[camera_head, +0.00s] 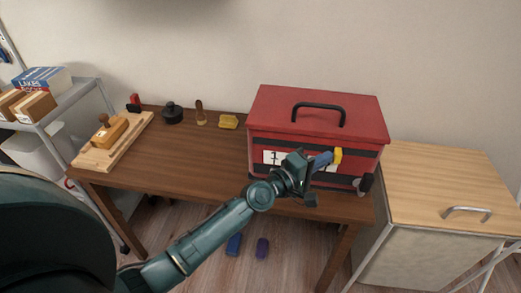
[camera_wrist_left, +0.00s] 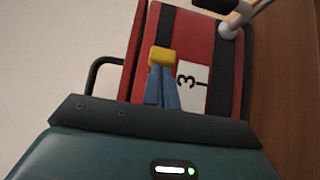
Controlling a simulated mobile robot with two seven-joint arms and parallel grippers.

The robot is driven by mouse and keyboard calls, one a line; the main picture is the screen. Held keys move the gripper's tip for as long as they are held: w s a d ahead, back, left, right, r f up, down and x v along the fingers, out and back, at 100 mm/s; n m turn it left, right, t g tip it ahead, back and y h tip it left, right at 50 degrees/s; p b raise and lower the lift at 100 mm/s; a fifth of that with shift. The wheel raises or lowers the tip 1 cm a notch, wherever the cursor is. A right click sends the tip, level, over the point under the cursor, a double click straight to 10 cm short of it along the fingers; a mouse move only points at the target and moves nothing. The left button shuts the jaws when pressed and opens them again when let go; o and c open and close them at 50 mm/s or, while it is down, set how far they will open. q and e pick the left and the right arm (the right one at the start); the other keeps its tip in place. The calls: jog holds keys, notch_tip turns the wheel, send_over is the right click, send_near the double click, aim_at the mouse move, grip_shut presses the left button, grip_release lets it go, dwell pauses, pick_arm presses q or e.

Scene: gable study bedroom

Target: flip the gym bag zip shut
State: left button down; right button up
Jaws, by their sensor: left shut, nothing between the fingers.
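The gym bag looks like a red box (camera_head: 275,142) with black stripes, a red lid and a black handle, standing on the right end of the brown desk. On the lower right of its front is a small metal lever with a black knob (camera_head: 366,182), taken to be the zip; it also shows at the top of the left wrist view (camera_wrist_left: 215,4). My left gripper (camera_head: 338,156) is shut and empty, its blue fingers and yellow tips before the bag's front, up and left of the lever. The tips (camera_wrist_left: 162,56) partly cover the front beside a white number label (camera_wrist_left: 190,88).
The desk (camera_head: 190,158) also bears a wooden board with a plane-like block (camera_head: 108,133), a black round object (camera_head: 172,113) and a yellow piece (camera_head: 228,122). A wooden-topped cabinet (camera_head: 445,180) stands at right.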

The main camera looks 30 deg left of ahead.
pick_arm(q)
jog(key=w+d+p, duration=0.1)
jog(key=w+d, duration=0.1)
jog(key=d, duration=0.5)
pick_arm(e)
jog(key=shift+d+r, duration=0.3)
jog(key=shift+r, duration=0.05)
pick_arm(q)
jog(key=shift+d, duration=0.2)
pick_arm(e)
jog(key=shift+f, duration=0.1)
